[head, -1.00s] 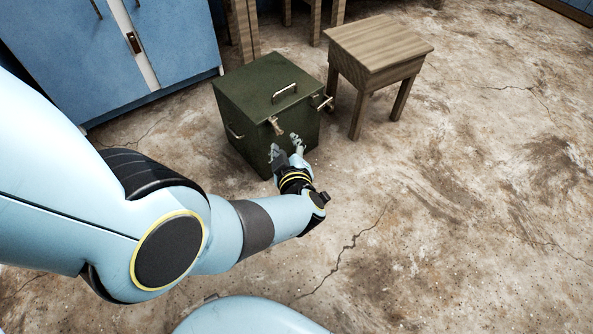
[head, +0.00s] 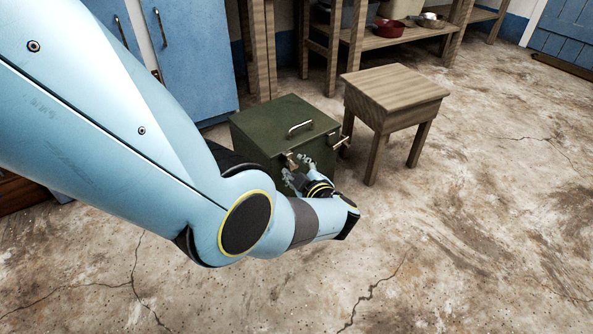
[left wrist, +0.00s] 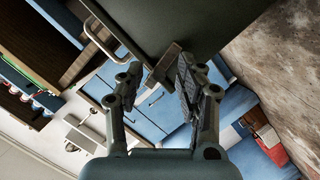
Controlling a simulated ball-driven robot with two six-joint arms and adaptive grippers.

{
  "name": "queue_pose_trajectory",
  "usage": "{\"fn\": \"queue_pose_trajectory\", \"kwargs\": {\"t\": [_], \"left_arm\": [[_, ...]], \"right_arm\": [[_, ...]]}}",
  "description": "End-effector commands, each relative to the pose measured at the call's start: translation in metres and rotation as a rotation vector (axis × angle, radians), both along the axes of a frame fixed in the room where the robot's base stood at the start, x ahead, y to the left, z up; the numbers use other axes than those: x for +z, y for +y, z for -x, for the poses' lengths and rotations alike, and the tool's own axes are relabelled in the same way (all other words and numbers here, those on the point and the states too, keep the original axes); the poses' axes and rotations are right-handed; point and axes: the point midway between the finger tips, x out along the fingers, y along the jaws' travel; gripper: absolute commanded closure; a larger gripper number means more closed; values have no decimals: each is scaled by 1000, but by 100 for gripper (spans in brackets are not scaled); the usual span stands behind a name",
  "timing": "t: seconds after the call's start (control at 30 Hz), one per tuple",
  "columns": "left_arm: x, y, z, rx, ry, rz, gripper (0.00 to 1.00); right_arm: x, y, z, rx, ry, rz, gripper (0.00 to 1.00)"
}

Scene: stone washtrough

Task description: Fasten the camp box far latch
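The dark green camp box (head: 270,118) stands on the floor left of a wooden stool, its lid down. It has a lid handle (head: 300,127). One metal latch (head: 292,160) stands out from its front, left of a second latch (head: 338,141) by the right corner; I cannot tell which is the far one. My left gripper (head: 297,178) is low at the front, just below the first latch. In the left wrist view the open fingers (left wrist: 157,86) are on either side of a latch (left wrist: 165,64), which is close to the right finger; contact is unclear. My right gripper is not in view.
The wooden stool (head: 395,88) stands close at the box's right. Blue cabinets (head: 190,60) are behind at the left. A wooden shelf (head: 420,32) with a red bowl (head: 389,28) is at the back. The floor in front and right is clear.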

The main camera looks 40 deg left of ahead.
Motion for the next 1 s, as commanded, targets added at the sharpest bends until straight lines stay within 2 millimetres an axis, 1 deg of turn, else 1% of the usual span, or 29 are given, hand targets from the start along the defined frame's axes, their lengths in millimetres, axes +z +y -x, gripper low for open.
{"fn": "queue_pose_trajectory", "kwargs": {"t": [0.03, 0.17, 0.47, 0.57, 0.7, 0.77, 0.93, 1.0], "left_arm": [[-3, 4, -2, 0, 1, -2, 64], [-4, 9, -6, 0, 1, -1, 64], [-3, 11, -7, -1, 0, 0, 64], [-3, 11, -7, -1, -1, -1, 74], [-3, 11, -7, -1, -1, -1, 92], [-3, 11, -7, -1, -1, -1, 100], [-2, 11, -8, -1, 5, -3, 100], [-1, 10, -10, 0, 39, -12, 100]], "right_arm": [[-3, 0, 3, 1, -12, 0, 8], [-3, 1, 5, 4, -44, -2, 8], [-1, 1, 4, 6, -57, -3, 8], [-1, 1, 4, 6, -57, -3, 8], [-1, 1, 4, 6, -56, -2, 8], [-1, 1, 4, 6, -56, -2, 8], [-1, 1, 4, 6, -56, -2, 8], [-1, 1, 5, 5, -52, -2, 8]]}}
